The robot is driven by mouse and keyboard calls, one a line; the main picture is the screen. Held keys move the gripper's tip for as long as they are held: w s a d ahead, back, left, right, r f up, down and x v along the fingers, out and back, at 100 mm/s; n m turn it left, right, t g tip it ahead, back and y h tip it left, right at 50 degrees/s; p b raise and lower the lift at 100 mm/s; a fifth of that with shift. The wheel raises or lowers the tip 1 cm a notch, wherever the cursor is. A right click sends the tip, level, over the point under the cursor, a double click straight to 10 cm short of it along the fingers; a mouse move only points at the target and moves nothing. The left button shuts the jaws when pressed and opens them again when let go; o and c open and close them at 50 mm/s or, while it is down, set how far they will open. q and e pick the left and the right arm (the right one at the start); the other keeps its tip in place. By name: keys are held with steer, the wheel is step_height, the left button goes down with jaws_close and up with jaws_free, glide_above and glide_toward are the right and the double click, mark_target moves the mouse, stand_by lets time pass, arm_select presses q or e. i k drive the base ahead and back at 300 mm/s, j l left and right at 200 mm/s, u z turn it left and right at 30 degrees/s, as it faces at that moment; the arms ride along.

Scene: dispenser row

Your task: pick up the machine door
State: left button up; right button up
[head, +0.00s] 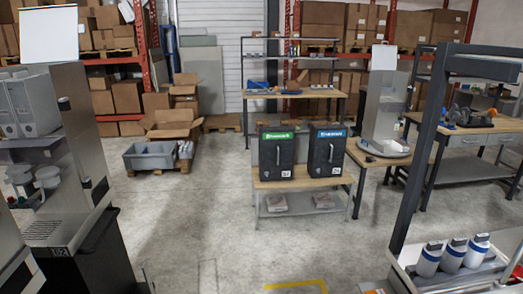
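No part of either gripper shows in the head view. A steel dispenser machine (72,130) stands close at the left, with a white sign on top and a grey canister unit (28,105) beside its column. Another steel machine (382,115) stands upright on a wooden bench at the right, also with a white sign. I cannot tell for sure which panel is the machine door. Two black boxes with upright handles, one with a green label (277,155) and one with a blue label (326,155), stand side by side on a low wooden-topped table (300,181).
A dark metal frame (422,150) rises at the near right, above a tray with several white-and-blue bottles (452,255). Shelves with cardboard boxes (325,13) line the back. The concrete floor (195,225) ahead is clear.

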mark_target(328, 143)
steer(key=i, duration=1.65)
steer(key=i+j+z, duration=0.1)
steer(key=i, duration=1.55)
steer(key=i+j+z, duration=0.2)
steer(key=i, duration=0.2)
steer(key=i+z, duration=0.2)
steer(key=i, duration=0.2)
steer(key=i+j+z, duration=0.2)
steer(key=i, duration=0.2)
